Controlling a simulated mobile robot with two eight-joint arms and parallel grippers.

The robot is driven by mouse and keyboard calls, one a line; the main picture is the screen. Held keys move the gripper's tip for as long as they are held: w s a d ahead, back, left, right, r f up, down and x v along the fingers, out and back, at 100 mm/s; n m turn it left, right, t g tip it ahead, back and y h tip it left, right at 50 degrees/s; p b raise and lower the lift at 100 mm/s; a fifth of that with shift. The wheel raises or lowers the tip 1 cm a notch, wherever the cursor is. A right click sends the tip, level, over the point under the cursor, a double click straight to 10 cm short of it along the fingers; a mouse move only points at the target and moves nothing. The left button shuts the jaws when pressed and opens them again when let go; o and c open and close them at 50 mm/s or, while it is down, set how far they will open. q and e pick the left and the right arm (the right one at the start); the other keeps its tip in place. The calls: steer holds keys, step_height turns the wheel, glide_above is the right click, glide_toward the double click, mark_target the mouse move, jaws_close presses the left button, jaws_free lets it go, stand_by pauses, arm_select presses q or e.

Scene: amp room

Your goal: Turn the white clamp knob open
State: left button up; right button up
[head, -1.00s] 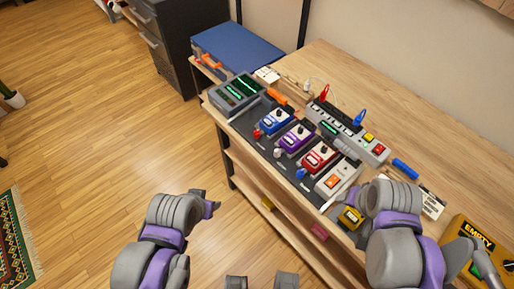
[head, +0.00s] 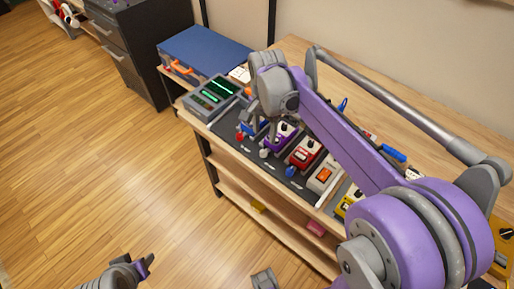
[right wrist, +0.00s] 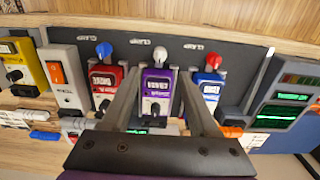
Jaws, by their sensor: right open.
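The white clamp knob (head: 264,153) sits at the front edge of the black board, in front of the purple pedal (head: 279,136). In the right wrist view the white knob (right wrist: 160,55) stands just beyond the purple pedal (right wrist: 156,92), centred between my fingers. My right gripper (right wrist: 160,76) is open and empty, its fingers on either side of the purple pedal. In the head view my right gripper (head: 271,132) hangs over the pedal row and partly hides it. My left gripper (head: 146,264) is low at the left, mostly out of frame; its jaw opening does not show clearly.
A red knob (right wrist: 104,49) and a blue knob (right wrist: 213,60) flank the white one by the red and blue pedals, with their colours swapped. A grey device with green screens (head: 212,96) and a blue case (head: 205,50) stand at the far end. Open floor lies left.

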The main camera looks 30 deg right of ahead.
mark_target(263, 150)
step_height(263, 150, down, 9)
steer(key=shift+r+b, duration=0.1)
steer(key=shift+b, duration=0.25)
jaws_close()
